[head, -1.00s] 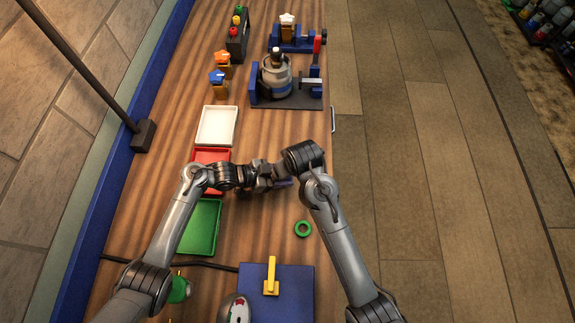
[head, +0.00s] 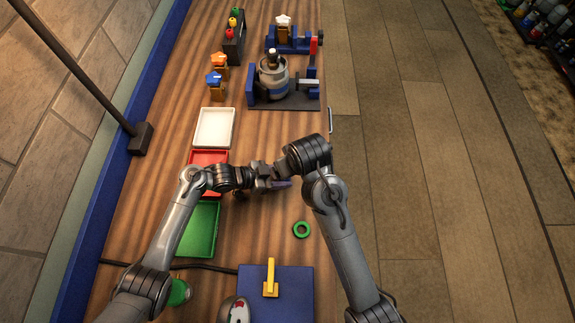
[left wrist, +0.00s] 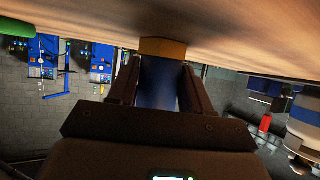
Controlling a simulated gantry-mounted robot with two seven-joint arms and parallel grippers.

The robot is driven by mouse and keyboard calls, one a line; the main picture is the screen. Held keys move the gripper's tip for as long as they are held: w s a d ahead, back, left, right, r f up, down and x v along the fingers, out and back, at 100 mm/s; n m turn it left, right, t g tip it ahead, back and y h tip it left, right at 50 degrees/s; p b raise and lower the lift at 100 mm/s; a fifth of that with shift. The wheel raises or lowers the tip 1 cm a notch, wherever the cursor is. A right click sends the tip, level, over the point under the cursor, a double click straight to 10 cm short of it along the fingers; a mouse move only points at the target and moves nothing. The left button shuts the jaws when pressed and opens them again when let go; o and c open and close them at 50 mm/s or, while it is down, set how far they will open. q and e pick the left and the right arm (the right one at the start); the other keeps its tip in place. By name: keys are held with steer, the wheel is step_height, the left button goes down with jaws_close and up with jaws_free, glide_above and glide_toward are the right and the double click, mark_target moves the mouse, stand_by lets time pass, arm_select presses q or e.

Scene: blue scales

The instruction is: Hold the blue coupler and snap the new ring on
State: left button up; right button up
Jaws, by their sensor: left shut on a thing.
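The blue coupler (left wrist: 158,88), with an orange-yellow end, sits between the fingers of my left gripper in the left wrist view. My left gripper (head: 266,179) is shut on it, low over the table by the red tray; in the head view the coupler is mostly hidden by the arms. My right arm's wrist bends in right beside the left gripper; its fingers are hidden or too small to read. A green ring (head: 302,229) lies flat on the wooden table, apart from both grippers and nearer the front.
A white tray (head: 231,128), a red tray (head: 223,156) and a green tray (head: 214,229) line the table's left side. A blue plate with a yellow post (head: 270,279) is at the front. A vise-like fixture holding a grey canister (head: 273,79) stands further back.

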steer(key=shift+s+d+r, duration=0.1)
steer(key=shift+d+r, duration=0.05)
steer(key=shift+r, duration=0.2)
arm_select(q)
steer(key=o, duration=0.9)
steer(key=shift+a+r, duration=0.1)
steer(key=shift+r, duration=0.05)
arm_select(e)
steer(key=shift+r, duration=0.1)
